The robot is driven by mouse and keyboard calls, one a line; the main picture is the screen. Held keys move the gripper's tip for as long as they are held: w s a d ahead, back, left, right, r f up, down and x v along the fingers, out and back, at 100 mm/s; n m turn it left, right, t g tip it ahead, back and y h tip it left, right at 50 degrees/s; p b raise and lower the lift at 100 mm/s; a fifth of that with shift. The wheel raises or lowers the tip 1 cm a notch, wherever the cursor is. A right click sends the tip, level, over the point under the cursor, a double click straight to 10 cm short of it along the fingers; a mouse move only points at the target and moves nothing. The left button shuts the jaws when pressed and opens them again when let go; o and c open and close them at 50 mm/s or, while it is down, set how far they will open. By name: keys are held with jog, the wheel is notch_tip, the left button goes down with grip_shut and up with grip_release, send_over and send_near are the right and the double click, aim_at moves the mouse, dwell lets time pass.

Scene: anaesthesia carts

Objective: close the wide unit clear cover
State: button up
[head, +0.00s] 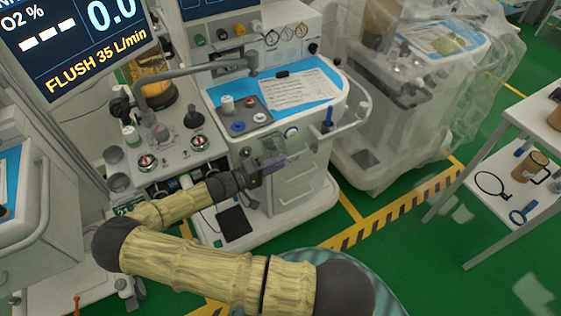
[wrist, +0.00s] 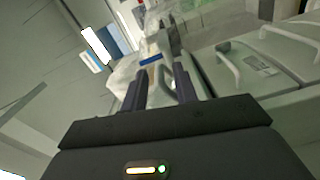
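My gripper (head: 272,165) is at the front of the white cart (head: 325,165) with a blue top, in the middle of the head view. A see-through panel (head: 298,183), which looks like the clear cover, is on that cart's front, just right of and below my gripper. Its edges are faint, and I cannot tell how far open it stands. In the wrist view, the two dark fingers of my gripper (wrist: 160,80) are apart. A pale curved part, perhaps a handle, shows between or beyond them; contact is unclear.
A rail handle (head: 352,122) juts from the cart's right side. A plastic-wrapped cart (head: 400,130) stands to the right. A console with knobs (head: 165,150) is on the left. A white table (head: 520,165) is at far right. Green floor between is open.

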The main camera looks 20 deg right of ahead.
jog(key=a, duration=0.6)
jog(key=shift+s+b, duration=0.2)
jog(key=shift+b, duration=0.1)
